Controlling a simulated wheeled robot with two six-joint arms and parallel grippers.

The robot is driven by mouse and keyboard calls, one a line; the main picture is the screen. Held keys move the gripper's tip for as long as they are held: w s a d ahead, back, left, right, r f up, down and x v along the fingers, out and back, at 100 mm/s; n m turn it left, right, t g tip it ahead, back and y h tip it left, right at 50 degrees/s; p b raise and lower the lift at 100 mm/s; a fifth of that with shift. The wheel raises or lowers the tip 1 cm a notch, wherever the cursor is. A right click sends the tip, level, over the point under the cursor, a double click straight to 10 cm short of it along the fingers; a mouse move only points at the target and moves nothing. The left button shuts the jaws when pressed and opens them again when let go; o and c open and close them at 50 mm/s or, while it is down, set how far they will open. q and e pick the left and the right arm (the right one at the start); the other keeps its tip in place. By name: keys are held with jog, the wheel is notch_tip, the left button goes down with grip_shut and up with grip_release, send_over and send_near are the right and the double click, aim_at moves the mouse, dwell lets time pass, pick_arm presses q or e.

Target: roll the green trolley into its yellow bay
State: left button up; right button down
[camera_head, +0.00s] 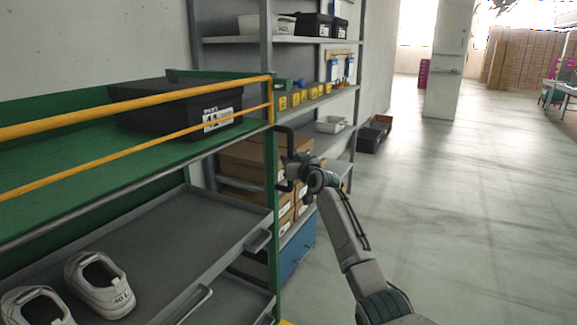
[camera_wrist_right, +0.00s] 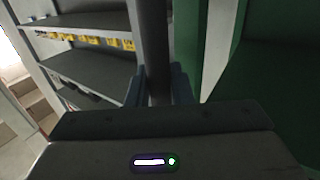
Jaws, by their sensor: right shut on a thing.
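The green trolley (camera_head: 275,200) fills the left of the head view, with yellow rails, a green top deck and grey trays below. A dark upright handle (camera_head: 292,138) stands off its right end post. My right gripper (camera_head: 290,172) is shut on this handle. In the right wrist view the handle (camera_wrist_right: 155,45) runs up between the two fingers, and green trolley panels (camera_wrist_right: 275,60) stand at the right. A small yellow patch (camera_head: 287,322) shows at the bottom by the post; I cannot tell whether it belongs to the bay. My left gripper is out of view.
A black labelled box (camera_head: 165,108) lies on the top deck; white shoes (camera_head: 98,282) sit on the tray. A grey shelf rack (camera_head: 265,50) with cartons and a blue bin (camera_head: 298,250) stands close behind. Open floor (camera_head: 460,230) lies to the right, with a pillar (camera_head: 447,70) further back.

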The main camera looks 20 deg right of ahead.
jog(key=shift+w+d, duration=0.15)
jog(key=shift+d, duration=0.05)
jog(key=c, duration=1.3)
grip_release()
jog(key=shift+c, duration=0.2)
jog(key=s, duration=1.1)
jog(key=shift+d, duration=0.25)
